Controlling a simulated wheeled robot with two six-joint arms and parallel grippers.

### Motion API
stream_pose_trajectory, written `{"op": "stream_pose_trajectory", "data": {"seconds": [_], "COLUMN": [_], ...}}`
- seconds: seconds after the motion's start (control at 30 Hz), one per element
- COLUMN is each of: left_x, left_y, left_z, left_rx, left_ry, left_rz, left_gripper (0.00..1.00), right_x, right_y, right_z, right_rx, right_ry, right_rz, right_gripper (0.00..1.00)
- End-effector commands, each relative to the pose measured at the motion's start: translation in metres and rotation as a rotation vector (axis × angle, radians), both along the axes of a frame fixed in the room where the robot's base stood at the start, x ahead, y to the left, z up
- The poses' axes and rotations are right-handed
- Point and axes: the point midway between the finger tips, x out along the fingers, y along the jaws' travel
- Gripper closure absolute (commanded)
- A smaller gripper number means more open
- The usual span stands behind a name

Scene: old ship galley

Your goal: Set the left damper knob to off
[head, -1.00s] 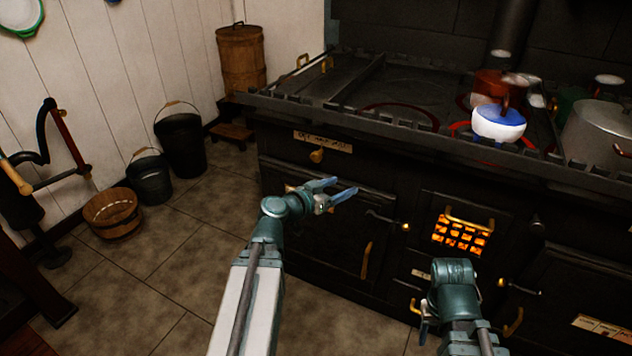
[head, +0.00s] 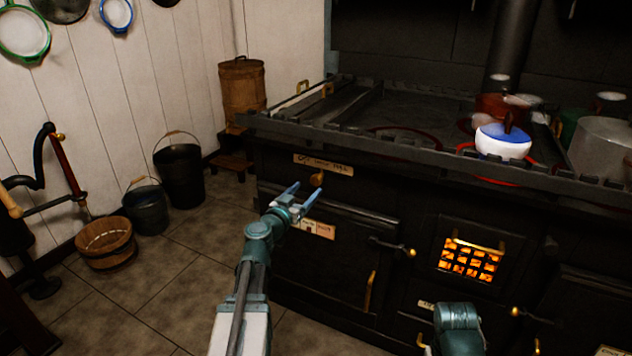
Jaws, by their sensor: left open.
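The left damper knob (head: 317,179) is a small brass knob on the stove's dark front, just under a pale label plate (head: 323,165) whose lettering is too small to read surely. My left gripper (head: 303,200) is open, with its two blue fingers pointing up toward the knob. The fingertips are just below and left of the knob in the picture, and I see nothing between them. Whether they touch the knob I cannot tell. My right arm shows at the bottom right, but its gripper jaws are not clearly visible.
The black stove (head: 400,150) has a raised rail along its top edge. A blue-and-white pot (head: 503,143) and a large grey pot (head: 603,146) stand on it. A grate (head: 468,262) glows orange. Buckets (head: 180,176) and a wooden tub (head: 106,243) stand on the floor at left.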

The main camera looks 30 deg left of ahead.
Motion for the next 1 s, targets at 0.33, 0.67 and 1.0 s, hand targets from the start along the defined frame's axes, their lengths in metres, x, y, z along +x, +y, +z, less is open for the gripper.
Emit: {"op": "stream_pose_trajectory", "data": {"seconds": [0.33, 0.67, 1.0], "left_x": [0.059, 0.070, 0.070], "left_y": [0.001, -0.001, 0.000], "left_z": [0.000, 0.000, 0.000], "left_rx": [0.000, 0.000, 0.000], "left_ry": [0.000, 0.000, 0.000], "left_rz": [-0.001, -0.001, 0.000], "left_gripper": [0.27, 0.27, 0.55], "right_x": [0.000, 0.000, 0.000], "right_y": [0.000, 0.000, 0.000], "right_z": [0.000, 0.000, 0.000], "right_rx": [0.000, 0.000, 0.000], "right_ry": [0.000, 0.000, 0.000], "right_rz": [0.000, 0.000, 0.000], "right_gripper": [0.50, 0.50, 0.50]}}
